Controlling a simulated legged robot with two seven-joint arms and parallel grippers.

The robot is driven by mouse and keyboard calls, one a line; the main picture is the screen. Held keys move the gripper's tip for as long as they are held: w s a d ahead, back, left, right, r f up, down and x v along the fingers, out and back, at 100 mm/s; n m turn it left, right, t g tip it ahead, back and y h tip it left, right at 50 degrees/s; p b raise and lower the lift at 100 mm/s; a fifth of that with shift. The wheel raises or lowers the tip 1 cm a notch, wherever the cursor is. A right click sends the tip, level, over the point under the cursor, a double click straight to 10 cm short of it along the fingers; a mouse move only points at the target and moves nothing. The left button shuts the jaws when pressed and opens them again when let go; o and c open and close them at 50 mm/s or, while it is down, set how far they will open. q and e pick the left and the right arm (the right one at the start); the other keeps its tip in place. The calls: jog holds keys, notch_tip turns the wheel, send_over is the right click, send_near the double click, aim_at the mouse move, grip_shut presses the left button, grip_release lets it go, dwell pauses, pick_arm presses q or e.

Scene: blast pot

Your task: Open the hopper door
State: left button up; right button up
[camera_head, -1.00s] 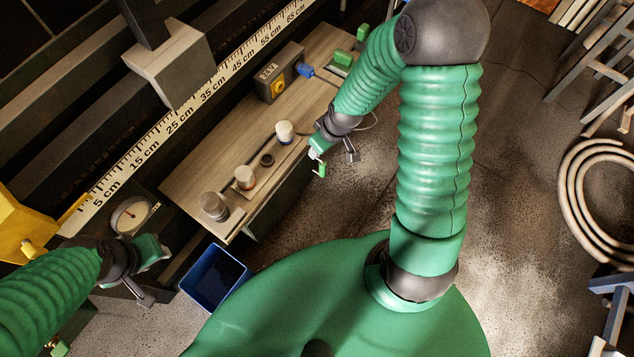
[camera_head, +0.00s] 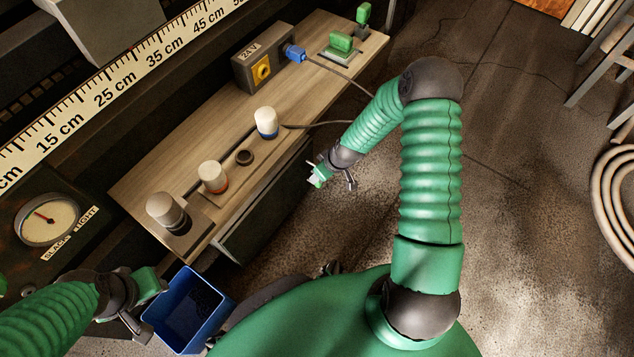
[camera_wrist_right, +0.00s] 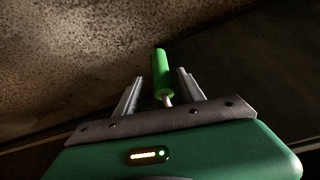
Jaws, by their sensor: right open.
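A green cylindrical handle (camera_wrist_right: 161,73) on a thin pale pin shows in the right wrist view. It lies between the two grey fingers of my right gripper (camera_wrist_right: 157,88), with gaps on both sides. The gripper is open. In the head view, my right gripper (camera_head: 331,180) is beside the front of the wooden bench, above the floor. A dark panel (camera_head: 262,212) forms the bench front; I cannot tell whether it is the hopper door. My left gripper (camera_head: 143,304) is low at the left, beside a blue bin; its jaw opening is unclear.
The wooden bench (camera_head: 150,165) carries several capped cylinders, a 24 V box (camera_head: 262,60) with a blue plug, and green blocks. A gauge (camera_head: 47,220) is at left. The blue bin (camera_head: 173,345) stands below the bench. Hoses (camera_head: 612,195) lie at right; the middle floor is clear.

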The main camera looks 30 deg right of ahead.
jog(key=b+x, duration=0.2)
jog(key=x, duration=0.3)
jog(key=shift+w+a+f, duration=0.1)
jog(key=shift+a+f, duration=0.1)
jog(key=shift+f, duration=0.05)
pick_arm(q)
jog(key=x, duration=0.3)
jog(key=shift+s+a+f, duration=0.15)
jog(key=shift+s+f, duration=0.2)
jog(key=shift+f, duration=0.05)
pick_arm(e)
grip_shut()
dwell(0.4)
